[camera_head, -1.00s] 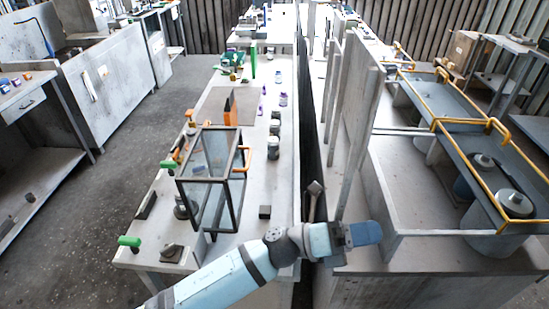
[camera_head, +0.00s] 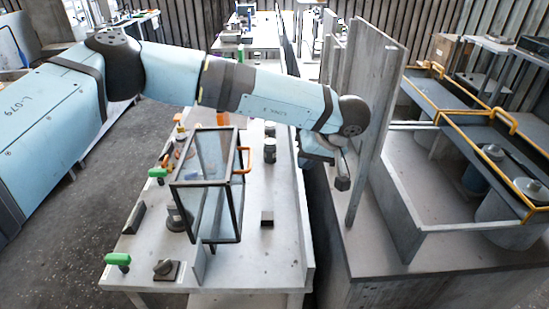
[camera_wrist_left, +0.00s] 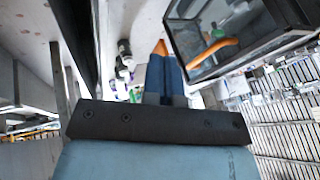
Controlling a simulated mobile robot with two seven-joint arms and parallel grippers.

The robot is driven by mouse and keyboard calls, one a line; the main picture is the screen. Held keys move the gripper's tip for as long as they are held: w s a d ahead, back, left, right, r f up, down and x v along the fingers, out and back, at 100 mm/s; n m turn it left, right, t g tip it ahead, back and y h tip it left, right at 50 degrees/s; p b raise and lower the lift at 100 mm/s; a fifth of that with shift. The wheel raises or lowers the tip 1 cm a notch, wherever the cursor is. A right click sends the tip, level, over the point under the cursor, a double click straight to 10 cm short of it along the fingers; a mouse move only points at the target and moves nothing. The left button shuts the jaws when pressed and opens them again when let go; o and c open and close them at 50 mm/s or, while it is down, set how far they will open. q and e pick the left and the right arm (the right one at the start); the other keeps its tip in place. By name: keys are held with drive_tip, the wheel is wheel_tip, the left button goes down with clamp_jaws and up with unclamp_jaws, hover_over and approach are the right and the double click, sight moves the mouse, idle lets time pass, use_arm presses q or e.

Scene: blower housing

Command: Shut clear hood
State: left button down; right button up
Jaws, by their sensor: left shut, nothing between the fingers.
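The clear hood (camera_head: 212,190) is a dark-framed box with transparent panes and an orange handle (camera_head: 244,160) on its right side. It stands tilted up on the bench at left of centre. In the left wrist view the hood (camera_wrist_left: 235,30) is at upper right, with its orange handle (camera_wrist_left: 212,52) across it. My left gripper (camera_head: 342,178) is to the right of the hood, near the bench's right edge, clear of the handle. Its blue fingers (camera_wrist_left: 160,75) are shut and empty. My right gripper is not in view.
The grey bench (camera_head: 255,262) has free room in front and right of the hood. A small dark block (camera_head: 267,219) and green-handled parts (camera_head: 118,259) sit on it. Tall grey panels (camera_head: 375,120) rise close right of my left gripper. Jars (camera_head: 270,150) stand behind.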

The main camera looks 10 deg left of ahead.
use_arm(q)
wheel_tip(320, 180, up, 3)
drive_tip(key=w+a+t+y, duration=0.1)
drive_tip(key=w+a, duration=0.1)
drive_tip(key=w+a+f+p, duration=0.2)
drive_tip(key=a+f, duration=0.4)
drive_tip(key=a, duration=0.4)
drive_tip(key=shift+f+y, duration=0.3)
drive_tip(key=shift+f, duration=0.1)
drive_tip(key=shift+r, duration=0.1)
